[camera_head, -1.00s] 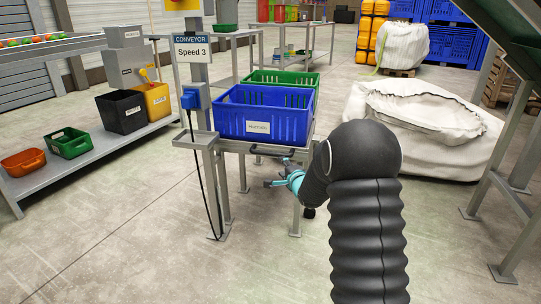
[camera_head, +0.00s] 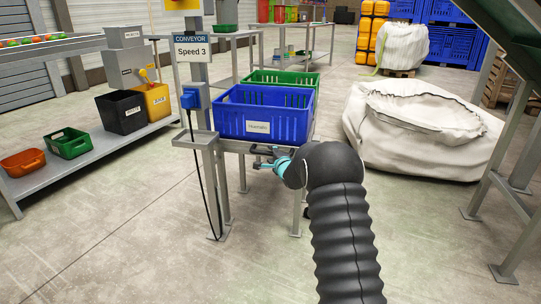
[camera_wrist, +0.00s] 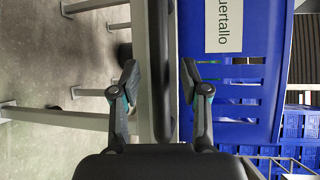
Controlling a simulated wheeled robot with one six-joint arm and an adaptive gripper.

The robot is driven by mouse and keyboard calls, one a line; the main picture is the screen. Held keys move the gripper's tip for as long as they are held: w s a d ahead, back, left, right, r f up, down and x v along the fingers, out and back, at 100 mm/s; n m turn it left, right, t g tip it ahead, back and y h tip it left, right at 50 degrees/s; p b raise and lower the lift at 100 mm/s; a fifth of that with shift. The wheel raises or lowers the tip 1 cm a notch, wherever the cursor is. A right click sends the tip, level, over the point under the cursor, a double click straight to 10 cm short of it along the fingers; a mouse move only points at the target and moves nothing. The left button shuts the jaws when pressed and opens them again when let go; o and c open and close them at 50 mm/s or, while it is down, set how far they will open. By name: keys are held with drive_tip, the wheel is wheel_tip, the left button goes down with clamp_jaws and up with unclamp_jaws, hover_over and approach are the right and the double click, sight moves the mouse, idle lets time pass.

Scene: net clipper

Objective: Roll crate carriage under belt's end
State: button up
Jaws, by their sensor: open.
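A blue crate (camera_head: 262,116) with a white label sits on a grey metal carriage (camera_head: 297,210), with a green crate (camera_head: 290,78) behind it. A dark handle bar (camera_wrist: 160,60) runs along the carriage's near side, in front of the grey rail (camera_wrist: 139,50). My gripper (camera_head: 261,158) is at this side, just below the blue crate. In the wrist view my gripper (camera_wrist: 159,82) is open, with the bar between its two fingers and a gap visible on each side. The blue crate (camera_wrist: 236,75) also shows there. I cannot make out the belt's end for certain.
A grey post with a conveyor sign (camera_head: 192,48) stands close left of the carriage. A low shelf (camera_head: 90,160) with bins is further left. A white sack (camera_head: 425,130) lies right. A dark green structure (camera_head: 510,35) on grey legs is at upper right. Floor is clear in front.

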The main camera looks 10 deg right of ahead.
drive_tip(key=shift+x, duration=0.95)
clamp_jaws()
